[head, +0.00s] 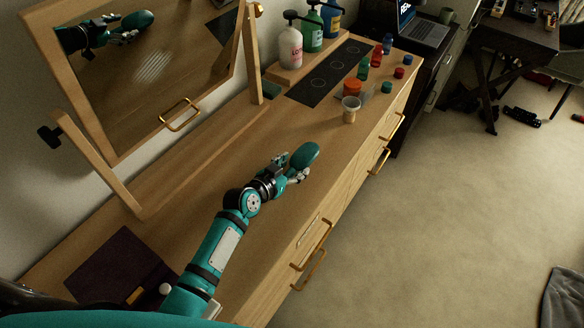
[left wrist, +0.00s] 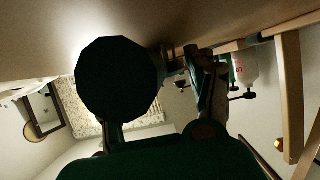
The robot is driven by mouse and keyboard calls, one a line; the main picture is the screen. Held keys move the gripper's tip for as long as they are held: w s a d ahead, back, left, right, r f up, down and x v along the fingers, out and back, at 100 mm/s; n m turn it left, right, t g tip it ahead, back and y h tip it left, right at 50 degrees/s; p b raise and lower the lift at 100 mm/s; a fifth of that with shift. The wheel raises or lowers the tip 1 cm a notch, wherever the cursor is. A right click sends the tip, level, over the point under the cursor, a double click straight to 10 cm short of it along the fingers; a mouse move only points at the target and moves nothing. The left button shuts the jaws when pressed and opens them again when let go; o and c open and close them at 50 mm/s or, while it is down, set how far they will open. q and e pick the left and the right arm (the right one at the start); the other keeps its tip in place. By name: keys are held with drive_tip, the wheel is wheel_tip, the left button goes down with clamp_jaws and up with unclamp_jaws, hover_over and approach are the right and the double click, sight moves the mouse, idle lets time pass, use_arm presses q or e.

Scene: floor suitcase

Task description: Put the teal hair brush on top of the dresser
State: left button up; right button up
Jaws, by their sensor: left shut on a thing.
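The teal hair brush (head: 304,156) is held by my left gripper (head: 291,172) over the wooden dresser top (head: 255,150) in the head view. The brush's rounded teal head points away from my arm. My left gripper is shut on it. In the left wrist view the brush (left wrist: 117,80) shows as a large dark rounded shape beside the gripper fingers (left wrist: 195,82). The dresser surface (left wrist: 190,20) runs along the top of that view. I cannot tell whether the brush touches the dresser top. My right gripper is not in view.
A tilting mirror (head: 150,70) stands along the back. Pump bottles (head: 290,48), a dark mat (head: 330,72), small bottles and a beige cup (head: 350,108) stand at the far end. A dark purple item (head: 115,266) lies near. The dresser around the gripper is clear.

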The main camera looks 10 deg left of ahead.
use_arm(q)
drive_tip(key=shift+s+a, duration=0.1)
drive_tip(key=shift+s, duration=0.1)
drive_tip(key=o, duration=0.9)
drive_tip(key=shift+c, duration=0.2)
drive_tip(key=o, duration=0.3)
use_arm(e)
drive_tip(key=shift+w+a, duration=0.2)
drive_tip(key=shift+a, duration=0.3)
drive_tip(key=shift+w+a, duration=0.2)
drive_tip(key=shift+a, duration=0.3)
use_arm(q)
drive_tip(key=shift+s+r, duration=0.1)
drive_tip(key=shift+r, duration=0.1)
drive_tip(key=b+v, duration=0.1)
drive_tip(key=v, duration=0.9)
drive_tip(key=shift+s+a+f, duration=0.1)
drive_tip(key=shift+s+a, duration=0.05)
drive_tip(key=shift+s, duration=0.05)
drive_tip(key=shift+s+a+r, duration=0.2)
drive_tip(key=shift+s+r, duration=0.15)
drive_tip(key=shift+s, duration=0.25)
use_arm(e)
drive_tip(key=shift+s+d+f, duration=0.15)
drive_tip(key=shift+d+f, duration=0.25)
